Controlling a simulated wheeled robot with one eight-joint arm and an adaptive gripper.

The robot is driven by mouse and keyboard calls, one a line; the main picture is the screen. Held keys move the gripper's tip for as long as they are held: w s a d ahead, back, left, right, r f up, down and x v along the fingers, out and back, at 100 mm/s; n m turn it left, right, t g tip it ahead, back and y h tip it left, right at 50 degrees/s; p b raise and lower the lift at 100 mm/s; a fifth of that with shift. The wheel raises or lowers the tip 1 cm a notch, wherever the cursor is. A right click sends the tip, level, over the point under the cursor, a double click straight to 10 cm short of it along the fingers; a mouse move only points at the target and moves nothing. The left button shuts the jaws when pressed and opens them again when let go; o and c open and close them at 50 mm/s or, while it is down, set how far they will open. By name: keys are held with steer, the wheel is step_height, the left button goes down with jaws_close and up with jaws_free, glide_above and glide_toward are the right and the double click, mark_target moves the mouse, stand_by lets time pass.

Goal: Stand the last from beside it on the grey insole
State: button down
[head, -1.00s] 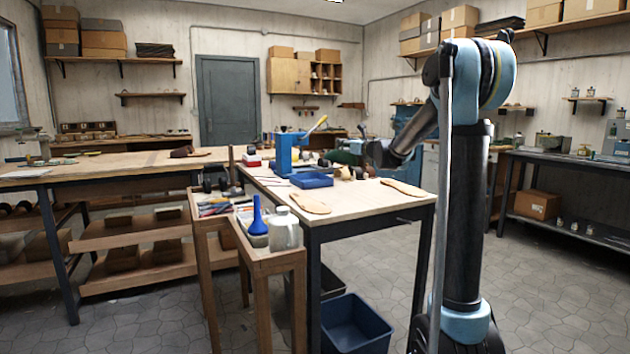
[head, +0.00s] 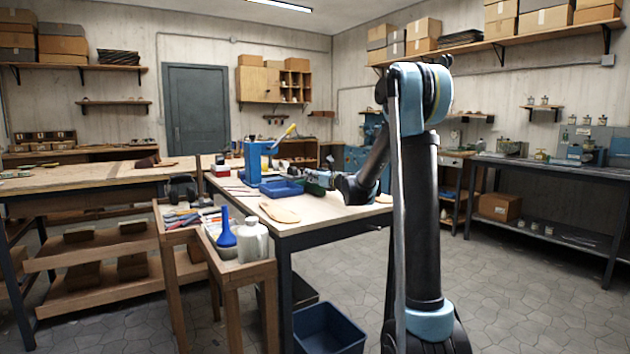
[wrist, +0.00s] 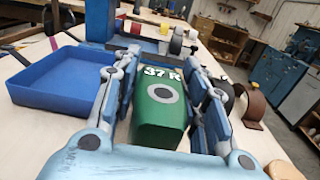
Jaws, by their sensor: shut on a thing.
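My gripper (wrist: 160,82) is shut on a green last (wrist: 160,112) marked "37 R", with a finger along each side of it. In the head view the green last (head: 317,184) shows small, low over the workbench, partly hidden by my arm. I cannot tell whether it touches the bench. A tan insole (head: 281,212) lies flat on the bench near its front left. Part of another tan insole (head: 384,198) shows beside my arm, and a tan edge (wrist: 284,170) is at the lower right of the wrist view. I cannot make out a grey insole.
A blue tray (wrist: 50,92) lies left of the last, with a blue upright stand (head: 253,160) behind it. A brown rounded thing (wrist: 252,105) and dark rolls are to the right. A wooden trolley (head: 240,272) with bottles stands in front. The bench front is mostly bare.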

steer(key=shift+f, duration=0.35)
steer(key=c, duration=1)
jaws_free()
steer(key=shift+o, duration=0.2)
steer(key=shift+o, duration=0.5)
steer(key=v, duration=1.7)
steer(key=shift+a, duration=0.1)
steer(key=x, duration=1.2)
steer(key=shift+f, duration=0.1)
